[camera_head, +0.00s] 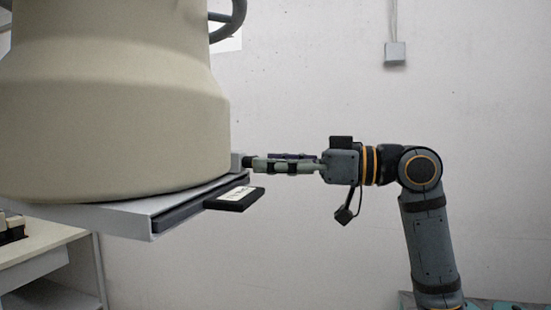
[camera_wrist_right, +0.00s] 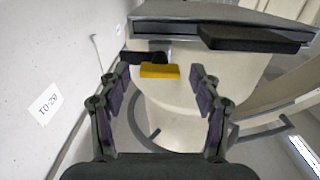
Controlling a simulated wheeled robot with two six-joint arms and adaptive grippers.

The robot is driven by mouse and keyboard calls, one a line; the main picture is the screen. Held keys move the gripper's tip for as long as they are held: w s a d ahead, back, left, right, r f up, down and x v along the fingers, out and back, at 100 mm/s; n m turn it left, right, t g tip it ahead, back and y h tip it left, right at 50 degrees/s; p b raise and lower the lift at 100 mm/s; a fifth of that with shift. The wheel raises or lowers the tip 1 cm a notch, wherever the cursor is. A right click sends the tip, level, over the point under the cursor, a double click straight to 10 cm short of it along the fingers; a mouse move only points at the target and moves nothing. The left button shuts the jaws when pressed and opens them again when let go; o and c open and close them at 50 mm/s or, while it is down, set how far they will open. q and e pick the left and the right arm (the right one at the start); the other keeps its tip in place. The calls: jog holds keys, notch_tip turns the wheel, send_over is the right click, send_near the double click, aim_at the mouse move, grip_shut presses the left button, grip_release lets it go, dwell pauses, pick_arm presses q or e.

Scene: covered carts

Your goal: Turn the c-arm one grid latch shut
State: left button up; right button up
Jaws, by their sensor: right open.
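The c-arm's big beige housing (camera_head: 120,100) fills the left of the head view, with a flat grey plate (camera_head: 130,221) under it. A dark grid handle (camera_head: 236,198) with a white label sticks out from the plate; it also shows in the wrist view (camera_wrist_right: 250,39). The yellow grid latch (camera_wrist_right: 160,71) lies crosswise in the wrist view, beside a dark mount. My right gripper (camera_head: 254,162) is open at the housing's right edge. In the wrist view its fingertips (camera_wrist_right: 161,80) are on either side of the latch; contact is unclear. The head view hides the latch.
A dark curved handle (camera_head: 230,20) is at the top of the housing. A white table (camera_head: 35,240) stands at lower left. The wall (camera_head: 310,90) behind is plain, with a small grey box (camera_head: 395,52). The room below my right forearm looks clear.

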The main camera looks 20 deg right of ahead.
jog(key=c, duration=1.1)
jog(key=shift+c, duration=0.2)
jog(key=shift+m, duration=0.3)
jog(key=shift+w+m+p, duration=0.1)
jog(key=shift+m+p, duration=2.4)
jog(key=shift+m, duration=6)
jog(key=o, duration=1.1)
jog(key=shift+o, duration=0.2)
